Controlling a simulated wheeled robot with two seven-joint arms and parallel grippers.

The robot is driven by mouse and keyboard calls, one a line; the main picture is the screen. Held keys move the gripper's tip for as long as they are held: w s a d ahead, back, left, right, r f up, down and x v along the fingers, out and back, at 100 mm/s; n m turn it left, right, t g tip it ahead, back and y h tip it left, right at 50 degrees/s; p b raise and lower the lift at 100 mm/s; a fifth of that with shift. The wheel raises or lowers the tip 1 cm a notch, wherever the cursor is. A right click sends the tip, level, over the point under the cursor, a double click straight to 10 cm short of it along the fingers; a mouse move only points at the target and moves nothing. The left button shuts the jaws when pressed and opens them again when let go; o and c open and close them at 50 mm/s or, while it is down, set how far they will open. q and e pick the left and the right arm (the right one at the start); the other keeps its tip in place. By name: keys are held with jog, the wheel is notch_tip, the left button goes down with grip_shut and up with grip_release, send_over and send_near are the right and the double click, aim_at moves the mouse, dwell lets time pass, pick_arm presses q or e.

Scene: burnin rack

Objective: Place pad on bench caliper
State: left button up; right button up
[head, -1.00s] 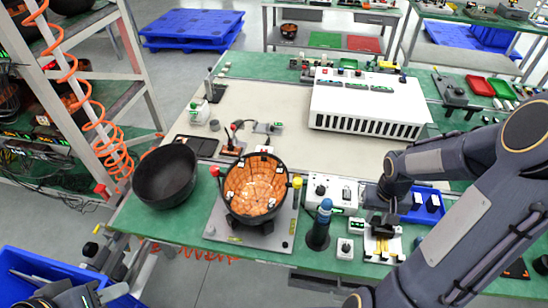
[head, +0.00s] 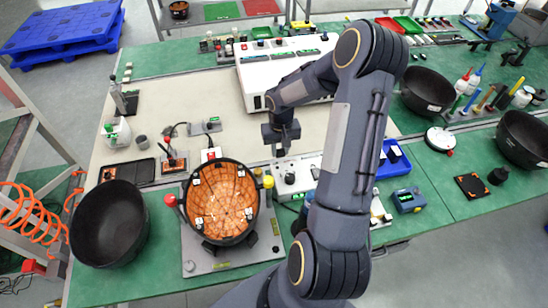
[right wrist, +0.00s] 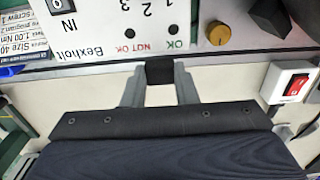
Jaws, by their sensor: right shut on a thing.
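In the right wrist view my right gripper (right wrist: 159,82) is shut on a small dark pad (right wrist: 158,70), held between its two grey fingertips. In the head view my right gripper (head: 282,150) hangs over the front part of the beige mat, just behind the white control box; the pad is too small to make out there. A small grey device (head: 205,127) on the mat, left of the gripper, may be the bench caliper, but I cannot tell for sure. My left gripper is out of view.
A white control box (head: 292,178) stands in front of the gripper. A long white slotted unit (head: 252,88) stands behind. Bare mat (head: 170,100) lies to the left.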

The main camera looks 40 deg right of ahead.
jog(key=f, duration=0.1)
jog(key=w+f, duration=0.1)
jog(key=w+f+b, duration=0.1)
jog(key=shift+w+d, duration=0.15)
jog(key=shift+d, duration=0.15)
jog(key=f, duration=0.1)
jog(key=f+b, duration=0.2)
jog(key=f, duration=0.1)
jog(key=shift+w+d, duration=0.1)
jog(key=shift+w, duration=0.15)
jog(key=shift+r, duration=0.2)
jog(key=shift+f, duration=0.25)
jog(key=o, duration=0.9)
jog(key=shift+r, duration=0.1)
jog(key=shift+o, duration=0.2)
